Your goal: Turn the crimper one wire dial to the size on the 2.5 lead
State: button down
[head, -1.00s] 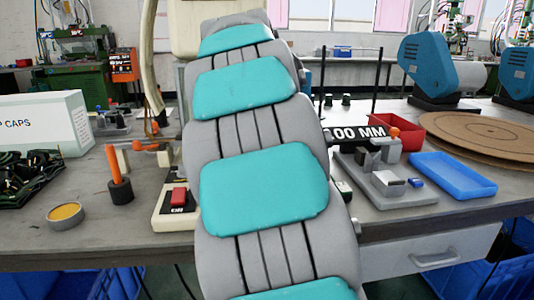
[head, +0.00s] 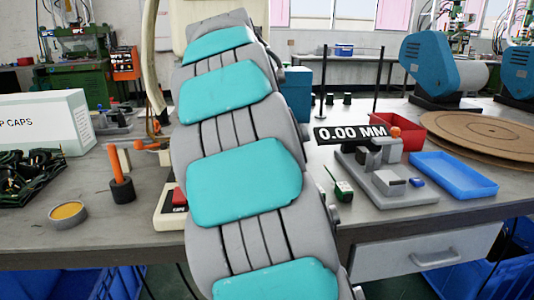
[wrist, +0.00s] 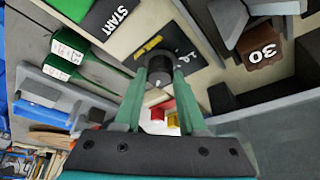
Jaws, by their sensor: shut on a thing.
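In the wrist view my gripper (wrist: 154,72) has its two green fingers closed on a round black dial knob (wrist: 153,50). The knob stands on a beige panel (wrist: 140,18), beside a black plate with white figures (wrist: 185,54) that look like "1.0". The pointer setting is not readable. Two green pieces with white labels (wrist: 67,52) lie to the left; their print is too small to read. In the head view my arm hides the gripper and the dial. A beige machine base (head: 168,212) with a red switch shows partly behind the arm.
A START plate (wrist: 113,18) and a brown block marked 30 (wrist: 262,47) sit near the gripper. On the bench, a measuring fixture (head: 385,180) with a 0.00 MM display (head: 350,134) and a blue tray (head: 453,174) stand right; an orange-handled tool (head: 117,172) stands left.

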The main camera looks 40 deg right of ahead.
jog(key=shift+c, duration=2.4)
grip_release()
jog(key=v, duration=0.7)
jog(key=shift+a+r, duration=0.2)
jog(key=shift+r, duration=0.15)
